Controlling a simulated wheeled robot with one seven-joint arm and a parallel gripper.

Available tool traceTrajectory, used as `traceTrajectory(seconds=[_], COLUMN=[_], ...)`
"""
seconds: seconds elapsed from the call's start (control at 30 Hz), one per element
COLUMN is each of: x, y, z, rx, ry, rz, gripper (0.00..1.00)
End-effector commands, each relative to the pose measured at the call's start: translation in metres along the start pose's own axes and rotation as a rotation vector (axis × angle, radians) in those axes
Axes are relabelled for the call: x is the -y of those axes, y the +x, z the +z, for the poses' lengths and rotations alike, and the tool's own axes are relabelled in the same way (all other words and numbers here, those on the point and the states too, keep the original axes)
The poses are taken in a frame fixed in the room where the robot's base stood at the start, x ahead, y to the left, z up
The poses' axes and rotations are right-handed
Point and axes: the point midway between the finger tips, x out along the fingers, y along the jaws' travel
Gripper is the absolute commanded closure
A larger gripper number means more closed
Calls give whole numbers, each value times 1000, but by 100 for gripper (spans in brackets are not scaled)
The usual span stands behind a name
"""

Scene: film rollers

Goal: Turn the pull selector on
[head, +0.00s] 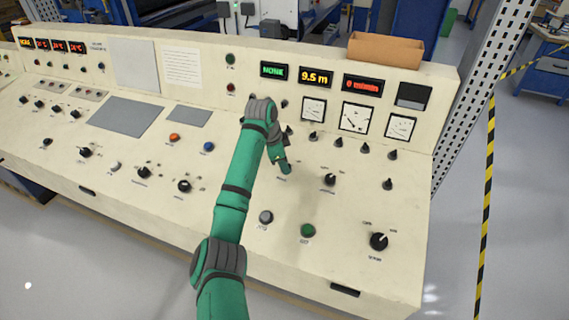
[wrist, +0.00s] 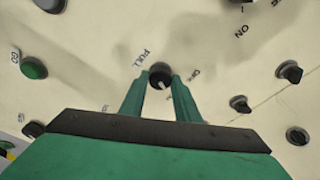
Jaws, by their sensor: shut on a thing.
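The pull selector (wrist: 160,70) is a small round black knob with a pale pointer mark, on the cream panel beside a printed PULL label. In the wrist view its mark points down the picture, towards my gripper's palm. My gripper (wrist: 162,80) has its two green fingers closed on either side of this knob. In the head view my gripper (head: 285,167) is down at the sloping panel below the dials, and it hides the knob there.
Another black selector (head: 329,180) sits just right of my gripper, with several small black knobs above it. A grey button (head: 266,217), a green button (head: 307,231) and a large black selector (head: 379,241) are nearer the front. Dials and lit displays line the back.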

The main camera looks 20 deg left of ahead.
Motion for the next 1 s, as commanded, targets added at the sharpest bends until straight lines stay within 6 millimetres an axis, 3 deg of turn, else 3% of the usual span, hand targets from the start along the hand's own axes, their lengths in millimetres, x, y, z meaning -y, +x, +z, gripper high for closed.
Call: traceTrajectory(seconds=[0.3,0.87,0.9,0.97,1.0], x=[1,1,1,1,1], y=[-1,-1,-1,-1,-1], z=[-1,-1,-1,-1,-1], rx=[-1,-1,-1,0,0], ry=[135,169,169,169,168], rz=[22,26,26,26,26], gripper=[93,93,69,54,52])
